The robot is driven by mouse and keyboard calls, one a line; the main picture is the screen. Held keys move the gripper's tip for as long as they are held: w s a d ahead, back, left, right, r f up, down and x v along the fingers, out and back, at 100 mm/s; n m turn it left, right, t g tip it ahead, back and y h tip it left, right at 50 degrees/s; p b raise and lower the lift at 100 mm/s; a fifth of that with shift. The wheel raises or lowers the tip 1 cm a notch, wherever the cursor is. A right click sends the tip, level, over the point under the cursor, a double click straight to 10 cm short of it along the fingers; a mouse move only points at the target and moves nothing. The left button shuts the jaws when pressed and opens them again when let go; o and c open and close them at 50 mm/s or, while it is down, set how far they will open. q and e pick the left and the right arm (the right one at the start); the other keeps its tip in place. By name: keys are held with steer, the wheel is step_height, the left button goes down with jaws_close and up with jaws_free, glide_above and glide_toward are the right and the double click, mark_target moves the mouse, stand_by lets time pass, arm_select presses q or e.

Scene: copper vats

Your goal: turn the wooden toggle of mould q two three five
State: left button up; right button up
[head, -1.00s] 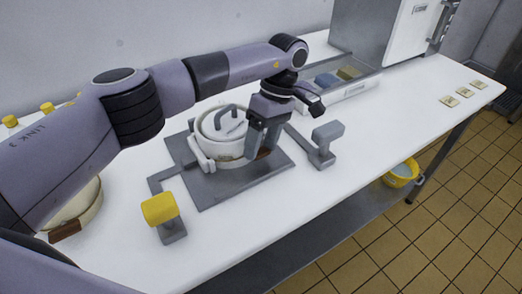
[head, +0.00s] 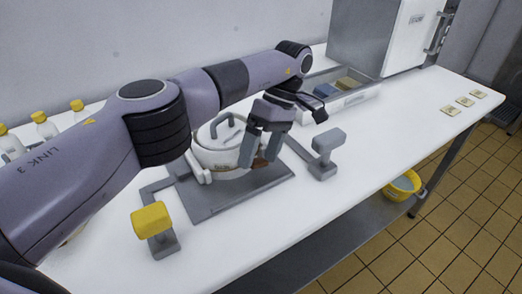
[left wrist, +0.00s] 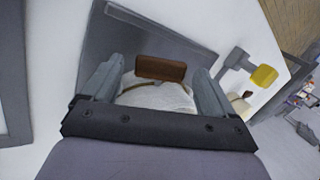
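The white round mould (head: 214,158) with a looped handle on its lid (head: 222,123) stands on a dark grey plate (head: 215,206). Its brown wooden toggle (head: 260,163) is on the side facing right; it also shows in the left wrist view (left wrist: 160,68). I cannot read a number on the mould. My left gripper (head: 261,163) is open at that side, and in the left wrist view (left wrist: 157,90) its two fingers stand on either side of the toggle with gaps showing. I cannot tell whether either finger touches the mould. My right gripper is not in view.
A yellow-ended lever (head: 151,219) and a grey-ended lever (head: 328,140) flank the plate. A tray with coloured blocks (head: 355,97) and a grey cabinet (head: 370,40) stand behind. Yellow-capped bottles (head: 43,124) are at left.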

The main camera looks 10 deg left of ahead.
arm_select(q)
steer(key=shift+r+p, duration=0.4)
steer(key=shift+r, duration=0.2)
step_height(320, 180, up, 10)
steer(key=p, duration=0.6)
step_height(320, 180, up, 9)
steer(key=p, duration=0.6)
glide_above(261, 159)
steer(key=shift+s, duration=0.15)
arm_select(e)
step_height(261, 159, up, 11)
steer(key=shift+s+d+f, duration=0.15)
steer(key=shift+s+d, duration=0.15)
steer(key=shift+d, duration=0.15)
arm_select(q)
steer(key=shift+f, duration=0.1)
